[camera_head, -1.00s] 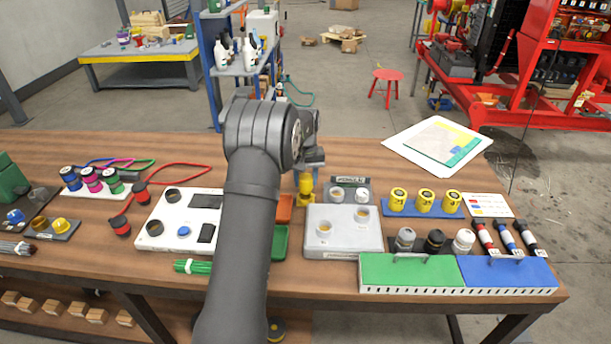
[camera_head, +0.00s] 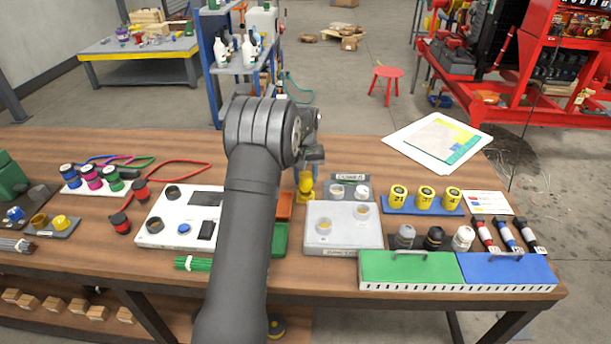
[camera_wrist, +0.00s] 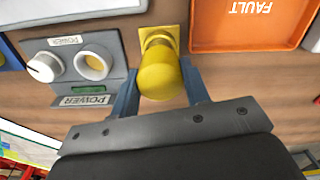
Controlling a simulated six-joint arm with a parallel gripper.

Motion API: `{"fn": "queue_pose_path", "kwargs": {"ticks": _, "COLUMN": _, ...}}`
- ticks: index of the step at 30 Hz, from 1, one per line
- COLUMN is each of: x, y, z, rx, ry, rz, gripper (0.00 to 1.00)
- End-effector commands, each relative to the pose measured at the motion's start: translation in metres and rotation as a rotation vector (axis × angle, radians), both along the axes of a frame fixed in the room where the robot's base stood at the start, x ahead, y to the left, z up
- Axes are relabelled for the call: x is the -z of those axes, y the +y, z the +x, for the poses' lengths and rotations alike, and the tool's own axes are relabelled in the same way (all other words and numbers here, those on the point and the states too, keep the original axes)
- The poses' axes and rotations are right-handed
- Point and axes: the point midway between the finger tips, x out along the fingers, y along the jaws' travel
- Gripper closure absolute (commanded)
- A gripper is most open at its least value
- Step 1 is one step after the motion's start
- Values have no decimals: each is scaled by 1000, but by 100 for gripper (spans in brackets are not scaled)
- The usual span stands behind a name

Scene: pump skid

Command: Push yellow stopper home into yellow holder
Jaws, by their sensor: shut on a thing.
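The yellow stopper (camera_wrist: 162,78) is a rounded yellow cylinder between my gripper's two blue-grey fingers (camera_wrist: 160,92). My gripper is shut on it. The yellow holder (camera_wrist: 157,36) is a squarish yellow piece on the wooden table, just beyond the stopper's far end in the wrist view. The stopper lines up with the holder and overlaps it in the picture; I cannot tell how deep it sits. In the head view, the stopper (camera_head: 305,179) and the holder (camera_head: 305,194) show as one yellow column below my gripper (camera_head: 309,168), partly beside my arm.
An orange FAULT tray (camera_wrist: 245,25) is close right. In the head view, a pale box (camera_head: 343,240) and yellow cups (camera_head: 426,199) stand to the right.

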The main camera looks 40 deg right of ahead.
Motion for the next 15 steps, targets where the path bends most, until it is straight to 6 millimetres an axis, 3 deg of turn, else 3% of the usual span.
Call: {"fn": "queue_pose_path", "kwargs": {"ticks": 15, "x": 11, "y": 0, "z": 0, "rx": 0, "ry": 1, "rz": 1, "gripper": 85}}
